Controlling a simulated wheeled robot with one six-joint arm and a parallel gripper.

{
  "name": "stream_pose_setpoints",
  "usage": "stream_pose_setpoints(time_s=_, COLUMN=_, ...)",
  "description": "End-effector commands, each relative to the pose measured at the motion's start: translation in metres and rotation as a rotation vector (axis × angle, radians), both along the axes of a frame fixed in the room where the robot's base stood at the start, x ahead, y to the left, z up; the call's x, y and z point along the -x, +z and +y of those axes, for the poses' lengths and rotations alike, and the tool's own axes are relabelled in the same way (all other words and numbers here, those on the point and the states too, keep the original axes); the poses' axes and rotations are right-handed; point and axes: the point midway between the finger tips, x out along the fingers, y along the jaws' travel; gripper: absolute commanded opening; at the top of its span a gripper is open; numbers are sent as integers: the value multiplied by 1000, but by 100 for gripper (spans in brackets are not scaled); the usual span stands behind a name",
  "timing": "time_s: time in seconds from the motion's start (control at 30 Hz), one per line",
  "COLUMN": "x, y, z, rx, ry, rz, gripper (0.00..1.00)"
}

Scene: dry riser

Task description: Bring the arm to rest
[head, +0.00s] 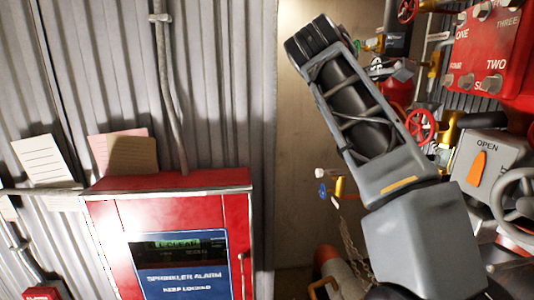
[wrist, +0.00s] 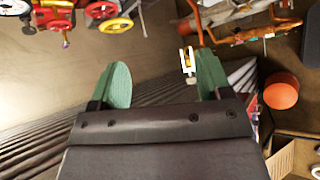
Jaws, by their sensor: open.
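My gripper (wrist: 160,70) shows in the wrist view with its two green fingers spread wide apart. A small white and brass fitting (wrist: 187,62) appears between the fingers, close to the right one. I cannot tell how far beyond them it is, and nothing is clearly gripped. In the head view my grey arm stands raised, leaning up and to the left from the lower right. The fingers cannot be made out in the head view.
A red sprinkler alarm cabinet (head: 170,190) stands at left on the corrugated wall. Red handwheels (head: 420,127), a red numbered box (head: 495,50) and a grey OPEN indicator (head: 485,165) crowd the right. Orange piping (wrist: 240,22) and an orange-red cap (wrist: 281,91) show in the wrist view.

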Motion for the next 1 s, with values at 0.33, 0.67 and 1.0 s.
stream_pose_setpoints(time_s=0.33, x=16, y=-86, z=-7, rx=-302, ry=-118, rz=-103, gripper=72)
stream_pose_setpoints(time_s=0.67, x=85, y=-247, z=-3, rx=-830, ry=-522, rz=-220, gripper=72)
stream_pose_setpoints(time_s=1.0, x=146, y=-361, z=6, rx=-1152, ry=-942, rz=-301, gripper=72)
